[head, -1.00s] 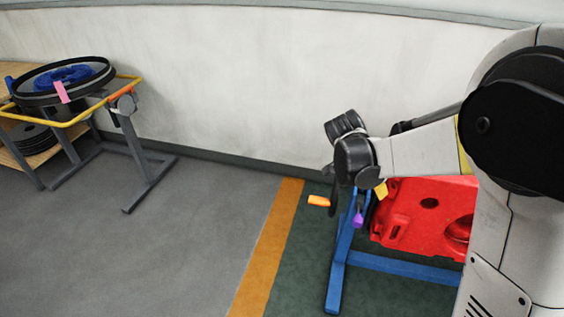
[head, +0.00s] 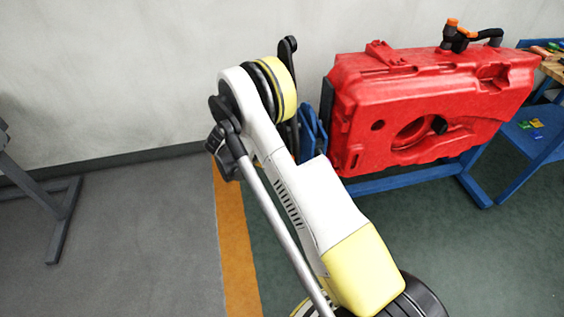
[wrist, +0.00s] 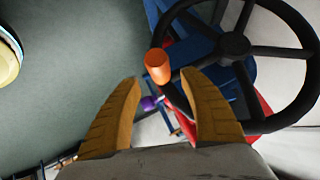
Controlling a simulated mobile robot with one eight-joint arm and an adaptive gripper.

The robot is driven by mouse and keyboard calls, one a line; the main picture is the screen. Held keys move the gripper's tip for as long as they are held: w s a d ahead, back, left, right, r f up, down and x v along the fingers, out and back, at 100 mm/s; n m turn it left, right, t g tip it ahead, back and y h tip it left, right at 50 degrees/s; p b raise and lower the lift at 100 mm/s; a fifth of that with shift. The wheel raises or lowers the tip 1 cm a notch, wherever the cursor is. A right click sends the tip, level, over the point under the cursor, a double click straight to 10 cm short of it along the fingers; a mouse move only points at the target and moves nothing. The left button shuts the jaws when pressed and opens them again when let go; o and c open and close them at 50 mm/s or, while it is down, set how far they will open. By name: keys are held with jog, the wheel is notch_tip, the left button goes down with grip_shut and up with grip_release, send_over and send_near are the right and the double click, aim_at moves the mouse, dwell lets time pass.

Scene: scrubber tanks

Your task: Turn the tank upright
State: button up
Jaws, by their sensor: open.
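The red tank (head: 430,105) hangs in a blue stand (head: 400,180) in the head view, its broad face tilted slightly, with a black and orange fitting (head: 455,35) on top. In the wrist view a black handwheel (wrist: 236,45) with spokes carries an orange crank knob (wrist: 157,66). My gripper (wrist: 162,82) is open and empty. The knob appears between and just beyond its fingertips; I cannot tell whether they touch. A small purple knob (wrist: 148,103) shows behind. In the head view my arm hides the wheel side of the stand, and I cannot make out my gripper.
A blue-framed bench (head: 540,140) with small coloured items stands at the right. A grey stand leg (head: 55,210) is at the left. An orange floor stripe (head: 235,240) runs left of the tank stand. The grey floor between is clear.

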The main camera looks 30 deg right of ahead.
jog(key=b+x, duration=0.1)
jog(key=x, duration=0.3)
jog(key=shift+d+f, duration=0.2)
grip_shut()
